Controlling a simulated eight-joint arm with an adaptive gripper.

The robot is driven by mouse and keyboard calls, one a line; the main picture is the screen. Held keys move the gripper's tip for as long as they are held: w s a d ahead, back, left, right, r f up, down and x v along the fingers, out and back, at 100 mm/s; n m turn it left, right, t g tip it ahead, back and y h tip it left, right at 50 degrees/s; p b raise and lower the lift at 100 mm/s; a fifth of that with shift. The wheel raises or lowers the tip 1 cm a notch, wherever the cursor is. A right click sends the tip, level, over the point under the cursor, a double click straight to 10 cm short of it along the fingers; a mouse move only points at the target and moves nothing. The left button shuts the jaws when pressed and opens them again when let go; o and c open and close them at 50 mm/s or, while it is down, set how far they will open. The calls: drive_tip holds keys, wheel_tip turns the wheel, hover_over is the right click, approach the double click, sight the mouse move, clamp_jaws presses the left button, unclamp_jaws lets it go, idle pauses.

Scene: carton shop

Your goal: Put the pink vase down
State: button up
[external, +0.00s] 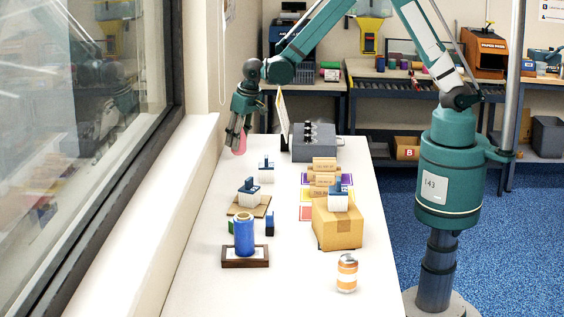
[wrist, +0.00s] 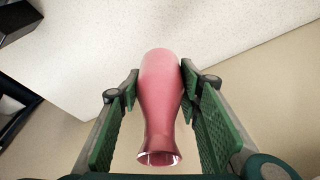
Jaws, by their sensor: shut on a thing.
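The pink vase (wrist: 160,100) is held between the two green-padded fingers of my gripper (wrist: 160,73) in the wrist view. Its open glossy rim faces the bottom of that picture. In the external view my gripper (external: 237,124) hangs at the far left of the white table, close to the window sill. Part of the pink vase (external: 242,143) shows at the fingers there, partly hidden by them. I cannot tell whether the vase's base touches the white tabletop (external: 200,265).
A grey case (external: 314,150) and an upright panel (external: 283,122) stand right of my gripper. A white-and-blue item (external: 266,172) stands nearer the camera. Further forward are a blue cylinder (external: 244,236), a carton (external: 338,226) and an orange-banded can (external: 347,274). The front-left tabletop is clear.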

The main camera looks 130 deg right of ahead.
sight(242, 132)
drive_tip(key=shift+f, duration=1.9)
drive_tip(key=shift+f+b, duration=0.15)
drive_tip(key=shift+b, duration=0.15)
drive_tip(key=o, duration=1)
drive_tip(key=shift+p+v, duration=0.5)
drive_tip(key=shift+v, duration=5.65)
drive_tip(key=shift+d, duration=0.1)
